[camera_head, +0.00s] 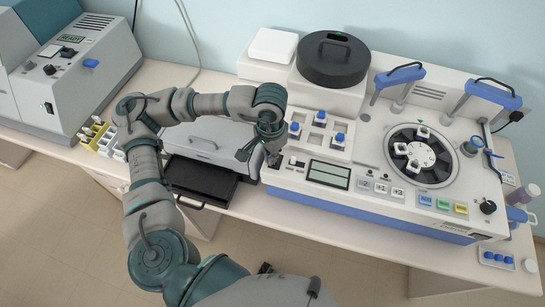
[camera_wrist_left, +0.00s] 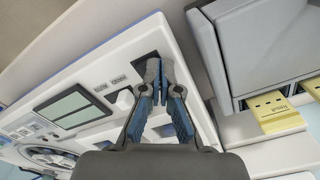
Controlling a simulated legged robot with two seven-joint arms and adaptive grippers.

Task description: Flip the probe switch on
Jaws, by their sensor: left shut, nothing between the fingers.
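The white staining machine (camera_head: 310,205) with a blue base edge stands on the bench; its front panel also shows in the wrist view (camera_wrist_left: 140,40). My left gripper (camera_head: 272,160) is shut and empty at the left end of this panel, left of the display (camera_head: 328,174). In the left wrist view its fingertips (camera_wrist_left: 158,70) lie over a small dark patch on the panel. Small labelled controls (camera_wrist_left: 109,84) sit between the fingers and the display (camera_wrist_left: 75,105). I cannot tell which control is the probe switch, its position, or whether the fingers touch it.
Blue-capped holders (camera_head: 318,118) stand just behind the gripper. A black round lid (camera_head: 333,58) sits farther back. A grey unit with a dark open tray (camera_head: 200,180) is left of the machine.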

